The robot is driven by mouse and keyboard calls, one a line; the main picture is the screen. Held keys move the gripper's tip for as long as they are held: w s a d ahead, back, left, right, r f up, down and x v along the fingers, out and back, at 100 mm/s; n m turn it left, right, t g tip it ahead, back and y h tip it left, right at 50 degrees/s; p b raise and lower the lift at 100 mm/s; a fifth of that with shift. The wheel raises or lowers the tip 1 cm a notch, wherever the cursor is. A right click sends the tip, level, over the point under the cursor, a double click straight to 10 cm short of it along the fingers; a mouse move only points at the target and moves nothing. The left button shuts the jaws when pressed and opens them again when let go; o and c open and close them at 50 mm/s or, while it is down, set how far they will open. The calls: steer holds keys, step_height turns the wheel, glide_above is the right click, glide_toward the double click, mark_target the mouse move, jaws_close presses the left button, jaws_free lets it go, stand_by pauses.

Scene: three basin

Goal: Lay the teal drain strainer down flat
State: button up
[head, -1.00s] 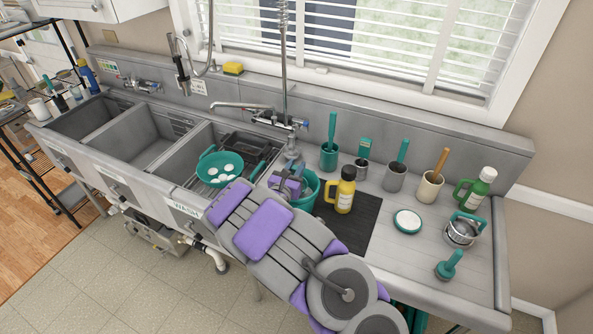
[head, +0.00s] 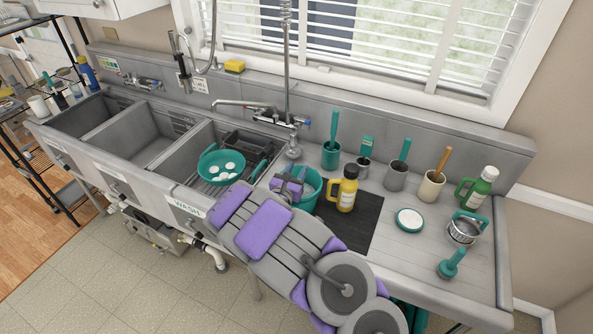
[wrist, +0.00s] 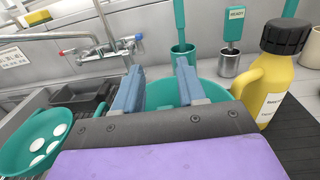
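A round teal dish with several white spots (head: 221,167), which I take to be the drain strainer, sits tilted in the wash basin (head: 180,160), near its front wall. It also shows at the left edge of the wrist view (wrist: 40,143). A teal loop (head: 259,172) shows to its right; I cannot tell whether they are joined. My gripper (head: 292,180) is right of the dish, in front of the teal bucket (head: 310,190). In the wrist view my gripper (wrist: 158,68) has its two blue-grey fingers apart, with nothing held between them.
A yellow bottle (head: 346,188) stands on a black mat (head: 362,225) close right of my gripper. Several cups with tools line the back counter. A faucet (head: 245,105) reaches over the basins.

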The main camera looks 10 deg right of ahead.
steer(key=shift+o, duration=1.2)
steer(key=shift+d, duration=0.45)
steer(key=r+p+v, duration=0.1)
steer(key=v, duration=1.1)
steer(key=s+d+r+m+g+h, duration=0.3)
steer(key=s+d+r+m+g, duration=0.3)
steer(key=d, duration=0.3)
steer(key=s+d+r+m+g+h, duration=0.45)
steer(key=d+r+m, duration=0.35)
steer(key=d, duration=0.2)
steer(key=s+d+r+m+g+y, duration=0.1)
steer(key=s+d+m+g+y, duration=0.2)
steer(key=s, duration=0.5)
steer(key=s+d+r+m+g+y, duration=0.1)
steer(key=s+d+m+g, duration=0.1)
steer(key=s+m+g, duration=0.45)
steer(key=s+a+f+m+t+y, duration=0.1)
steer(key=s+a+m+y, duration=0.3)
steer(key=s, duration=0.6)
steer(key=s+a+m+t+y, duration=0.1)
steer(key=s+a+y, duration=0.2)
steer(key=a, duration=0.3)
steer(key=s+a+m+t+y, duration=0.1)
steer(key=s+a+y, duration=0.3)
steer(key=a+y, duration=0.2)
steer(key=shift+s+a, duration=0.35)
steer(key=shift+a, duration=0.35)
